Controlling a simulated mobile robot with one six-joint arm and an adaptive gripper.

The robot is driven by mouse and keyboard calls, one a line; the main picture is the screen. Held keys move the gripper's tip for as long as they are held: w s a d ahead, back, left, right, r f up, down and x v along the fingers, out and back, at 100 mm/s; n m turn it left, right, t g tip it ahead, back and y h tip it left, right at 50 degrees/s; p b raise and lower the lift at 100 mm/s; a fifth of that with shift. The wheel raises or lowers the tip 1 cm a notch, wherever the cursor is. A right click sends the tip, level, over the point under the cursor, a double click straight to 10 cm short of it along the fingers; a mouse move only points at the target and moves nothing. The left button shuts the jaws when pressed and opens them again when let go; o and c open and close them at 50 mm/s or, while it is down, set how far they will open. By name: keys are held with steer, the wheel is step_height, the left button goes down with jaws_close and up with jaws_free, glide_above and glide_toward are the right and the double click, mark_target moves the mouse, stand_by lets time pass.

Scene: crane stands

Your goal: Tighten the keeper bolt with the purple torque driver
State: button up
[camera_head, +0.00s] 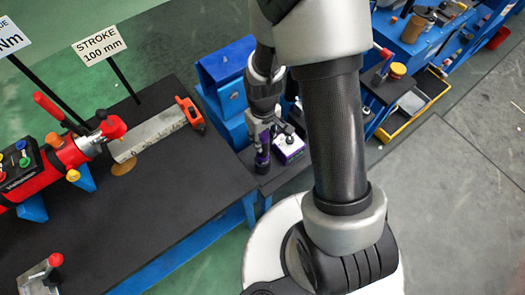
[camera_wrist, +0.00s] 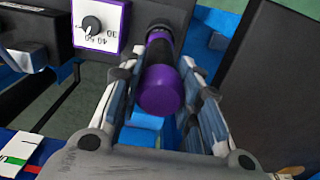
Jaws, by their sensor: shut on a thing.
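The purple torque driver (camera_wrist: 160,90) has a purple end cap and a dark body. In the wrist view it lies between the two fingers of my gripper (camera_wrist: 163,66), which is shut on it. In the head view the gripper (camera_head: 262,127) points down, with the purple of the driver (camera_head: 262,158) showing below it beside a blue stand. I cannot make out the keeper bolt in either view.
A purple-and-white dial box (camera_head: 289,149) stands close right of the driver; its dial (camera_wrist: 100,25) shows in the wrist view. A dark-topped bench (camera_head: 150,215) with a red tool (camera_head: 60,165) is at left. A yellow-edged tray (camera_head: 412,110) is at right. Grey floor is clear at lower right.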

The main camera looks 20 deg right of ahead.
jaws_close()
steer(key=shift+r, duration=0.1)
steer(key=shift+r+p, duration=4.45)
steer(key=shift+r, duration=1.15)
